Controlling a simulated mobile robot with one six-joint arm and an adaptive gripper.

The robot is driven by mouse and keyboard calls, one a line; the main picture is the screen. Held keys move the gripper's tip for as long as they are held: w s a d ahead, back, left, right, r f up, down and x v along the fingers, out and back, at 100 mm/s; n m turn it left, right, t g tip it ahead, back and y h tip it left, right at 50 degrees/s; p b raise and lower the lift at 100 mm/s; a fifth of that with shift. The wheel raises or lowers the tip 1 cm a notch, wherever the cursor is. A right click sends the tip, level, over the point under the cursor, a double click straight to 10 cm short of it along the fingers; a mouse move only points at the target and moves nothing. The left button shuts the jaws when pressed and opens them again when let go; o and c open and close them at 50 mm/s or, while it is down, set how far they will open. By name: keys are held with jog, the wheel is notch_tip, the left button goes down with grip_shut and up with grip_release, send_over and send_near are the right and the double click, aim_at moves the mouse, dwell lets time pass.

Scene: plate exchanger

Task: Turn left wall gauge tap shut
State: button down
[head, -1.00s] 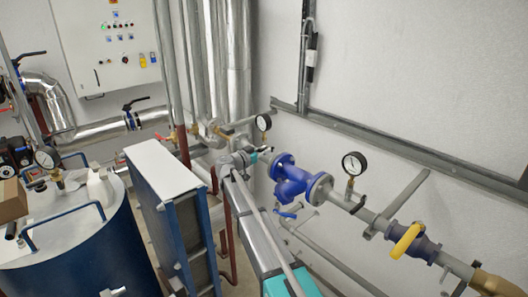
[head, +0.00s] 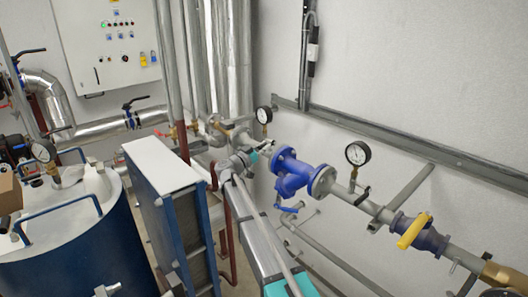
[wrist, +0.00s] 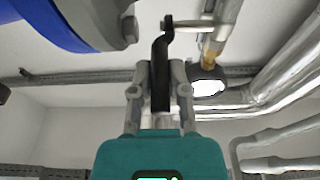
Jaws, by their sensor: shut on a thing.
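The left wall gauge (head: 264,115) has a white dial and dark rim and stands on the wall pipe left of the blue flanged valve. My gripper (head: 267,147) is just below this gauge, mostly hidden by its teal body in the head view. In the wrist view, the two grey fingers of my gripper (wrist: 160,85) are shut on a black cranked tap lever (wrist: 161,58). The lever's upper end joins a short spindle on the grey gauge pipe. The gauge (wrist: 207,80) also shows there, to the right of the fingers. The tap is too small to make out in the head view.
The blue flanged valve (head: 293,176) is close on the right of my gripper and fills the upper left of the wrist view. A second gauge (head: 357,154) and a yellow-handled valve (head: 414,232) are farther right. Vertical pipes (head: 238,70) stand behind on the left.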

jog(key=shift+f+h+b, duration=0.3)
jog(key=shift+f+b, duration=0.1)
jog(key=shift+b, duration=0.25)
jog(key=shift+t, duration=0.3)
jog(key=shift+r+b, duration=0.1)
jog(key=shift+b, duration=0.25)
jog(key=c, duration=0.6)
grip_release()
jog(key=shift+a, duration=0.1)
jog(key=shift+r+p, duration=0.35)
jog(key=shift+p, duration=0.6)
